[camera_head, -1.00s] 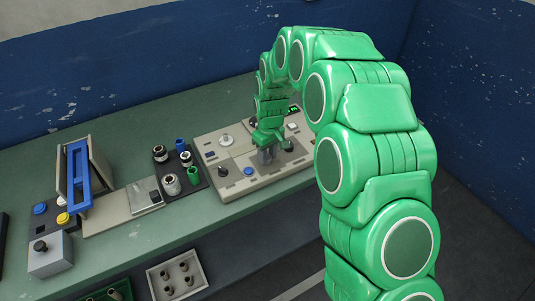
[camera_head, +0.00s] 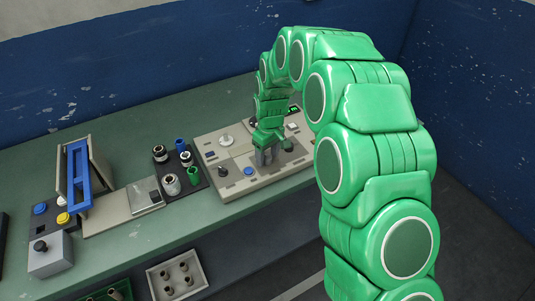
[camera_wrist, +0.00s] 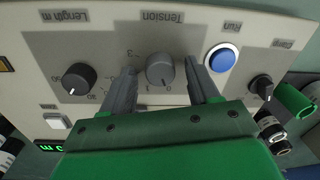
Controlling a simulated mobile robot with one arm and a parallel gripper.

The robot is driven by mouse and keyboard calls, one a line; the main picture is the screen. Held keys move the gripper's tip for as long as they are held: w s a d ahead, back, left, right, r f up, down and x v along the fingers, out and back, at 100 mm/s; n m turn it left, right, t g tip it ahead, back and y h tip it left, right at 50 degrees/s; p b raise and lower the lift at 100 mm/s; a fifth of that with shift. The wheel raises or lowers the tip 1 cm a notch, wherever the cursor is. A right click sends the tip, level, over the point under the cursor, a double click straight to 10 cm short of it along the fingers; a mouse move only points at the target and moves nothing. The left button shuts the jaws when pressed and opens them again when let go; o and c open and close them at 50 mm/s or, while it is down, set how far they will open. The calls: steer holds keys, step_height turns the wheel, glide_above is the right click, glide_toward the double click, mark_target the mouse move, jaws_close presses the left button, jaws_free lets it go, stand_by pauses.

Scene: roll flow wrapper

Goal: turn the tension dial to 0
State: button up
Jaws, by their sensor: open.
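The tension dial (camera_wrist: 160,70) is a grey round knob under an upside-down "Tension" label in the wrist view. Its white pointer mark faces the lower edge of the picture, near small printed digits that I cannot read surely. My gripper (camera_wrist: 159,66) is open, with one finger on each side of the dial. Whether the fingers touch it I cannot tell. In the head view my gripper (camera_head: 264,157) is down at the control panel (camera_head: 238,187), and its fingers hide the dial.
Beside the dial are the black length dial (camera_wrist: 78,78), the blue run button (camera_wrist: 222,58) and the black clamp knob (camera_wrist: 262,85). A lit green display (camera_wrist: 52,147) is near my gripper. A dark tray (camera_head: 199,181) of rollers stands left of the panel.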

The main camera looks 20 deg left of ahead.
mark_target(270, 157)
steer(key=shift+r, duration=0.1)
steer(key=r, duration=0.7)
steer(key=shift+w+d+r, duration=0.1)
steer(key=shift+w+r, duration=0.15)
steer(key=shift+s+d+r, duration=0.15)
steer(key=shift+d+r, duration=0.1)
steer(key=shift+d, duration=0.05)
steer(key=s+d+r+m, duration=0.3)
steer(key=s+d+r, duration=0.35)
steer(key=d, duration=0.35)
steer(key=s+d+r+m, duration=0.2)
steer(key=s+d+r, duration=0.5)
steer(key=d, duration=0.4)
steer(key=s+d+m, duration=0.3)
steer(key=s+d, duration=0.3)
steer(key=s, duration=0.6)
steer(key=s+d+m+g, duration=0.1)
steer(key=s+d+m, duration=0.2)
steer(key=s, duration=0.9)
steer(key=d, duration=0.3)
steer(key=shift+s+r+m, duration=0.15)
steer(key=shift+r+m, duration=0.1)
steer(key=shift+m, duration=0.15)
